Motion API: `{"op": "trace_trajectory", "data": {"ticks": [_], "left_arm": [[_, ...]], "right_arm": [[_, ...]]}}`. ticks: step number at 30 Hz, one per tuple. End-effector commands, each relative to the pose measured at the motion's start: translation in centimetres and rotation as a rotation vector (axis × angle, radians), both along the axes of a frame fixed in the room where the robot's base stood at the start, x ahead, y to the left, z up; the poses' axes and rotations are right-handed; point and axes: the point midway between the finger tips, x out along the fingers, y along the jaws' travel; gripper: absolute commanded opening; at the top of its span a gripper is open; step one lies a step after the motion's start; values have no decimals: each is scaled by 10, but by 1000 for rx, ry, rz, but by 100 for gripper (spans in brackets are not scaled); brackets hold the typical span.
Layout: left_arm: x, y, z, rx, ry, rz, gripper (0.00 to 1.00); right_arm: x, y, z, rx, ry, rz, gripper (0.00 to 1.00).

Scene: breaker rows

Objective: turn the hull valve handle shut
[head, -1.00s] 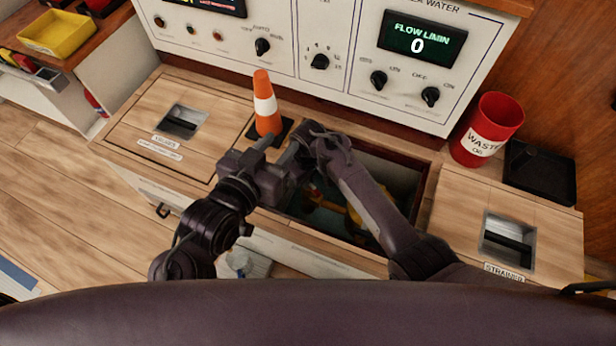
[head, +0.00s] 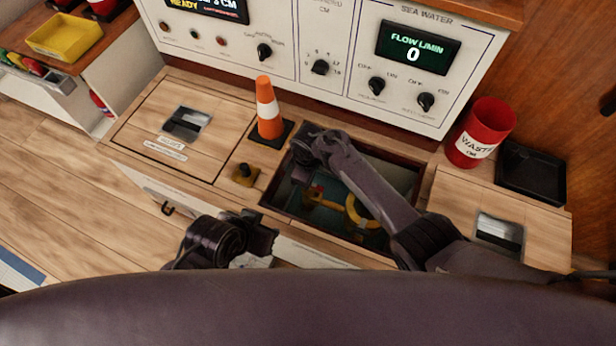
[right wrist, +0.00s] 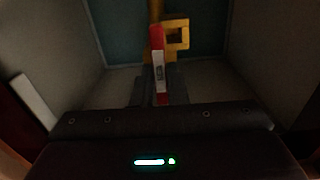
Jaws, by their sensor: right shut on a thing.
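The open hatch (head: 398,170) in the wooden counter shows a dark well with yellow pipework (head: 362,212) and a red-orange part inside. My right arm reaches into the well from the right; its gripper is hidden below the wrist in the head view. In the right wrist view a red handle with a pale label (right wrist: 157,55) stands upright in front of a yellow fitting (right wrist: 178,33). My right gripper (right wrist: 159,88) is shut on this handle. My left gripper (head: 262,236) is in front of the counter, away from the hatch; its finger gap is not clear.
An orange-and-white cone (head: 268,110) stands at the hatch's back left corner. A black knob on a yellow plate (head: 244,175) is left of the hatch. A red waste bin (head: 482,130) and black tray (head: 532,172) stand right. The panel display (head: 418,48) reads flow 0.

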Motion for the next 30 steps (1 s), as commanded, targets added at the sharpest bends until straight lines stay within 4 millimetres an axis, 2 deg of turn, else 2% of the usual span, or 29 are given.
{"op": "trace_trajectory", "data": {"ticks": [17,18,22,30], "left_arm": [[-1,3,0,8,13,4,36],[-1,3,0,8,13,4,36],[-1,3,0,8,12,6,36],[0,3,0,9,11,5,36]], "right_arm": [[0,0,0,1,-1,36,0],[0,0,0,1,-1,36,17],[0,0,0,1,-1,35,34],[0,0,1,1,-1,34,35]]}}
